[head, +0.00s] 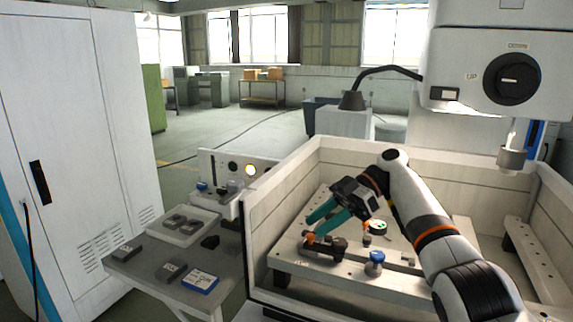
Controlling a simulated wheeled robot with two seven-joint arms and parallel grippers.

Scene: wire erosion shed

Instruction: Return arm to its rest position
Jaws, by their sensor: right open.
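My right gripper (325,222) shows in the head view, with two teal fingers that are apart. My white and black right arm comes in from the lower right and reaches into the open machine tank (283,174). The fingers are above the left part of the light plate (340,274) in the tank. A dark clamp (326,246) with an orange part sits on the plate just below the fingertips; I cannot tell whether they touch it. I see nothing held between the fingers. My left gripper is not in view.
The tank walls surround the right arm. A blue-topped part (375,261) stands on the plate near the arm. The machine head (497,80) hangs at upper right. A side table (160,291) with a tray (184,239) and small dark blocks stands left of the tank, beside a white cabinet (70,130).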

